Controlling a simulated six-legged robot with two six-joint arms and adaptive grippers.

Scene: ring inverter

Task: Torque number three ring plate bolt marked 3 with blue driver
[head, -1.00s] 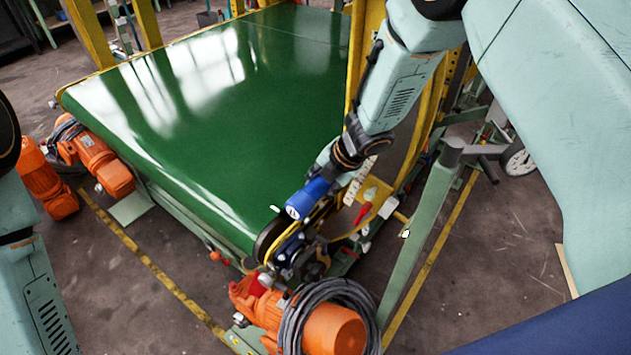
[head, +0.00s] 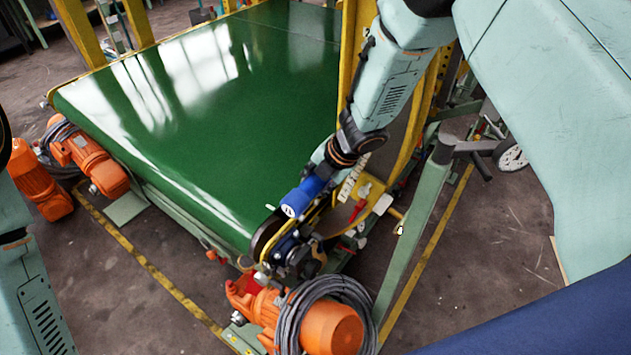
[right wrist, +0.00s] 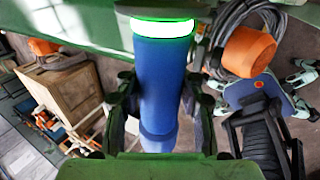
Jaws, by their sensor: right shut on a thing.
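The blue driver (head: 303,195) is in my right gripper (head: 322,172), over the near right corner of the green belt. In the right wrist view the blue driver (right wrist: 160,85) stands between the two dark fingers of my right gripper (right wrist: 157,105), which is shut on it. A ring on its far end glows green and white. A pale end with a dark mark faces the head camera. I cannot make out the ring plate, its bolts or a mark 3 in these views. My left gripper is out of view; only part of the left arm shows at the left edge.
The green conveyor belt (head: 200,120) fills the middle. An orange motor (head: 330,328) with coiled grey cable (head: 290,325) stands just below the driver. Other orange motors (head: 95,165) sit at the left. A green post (head: 415,235) stands right of the driver. Open floor lies at right.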

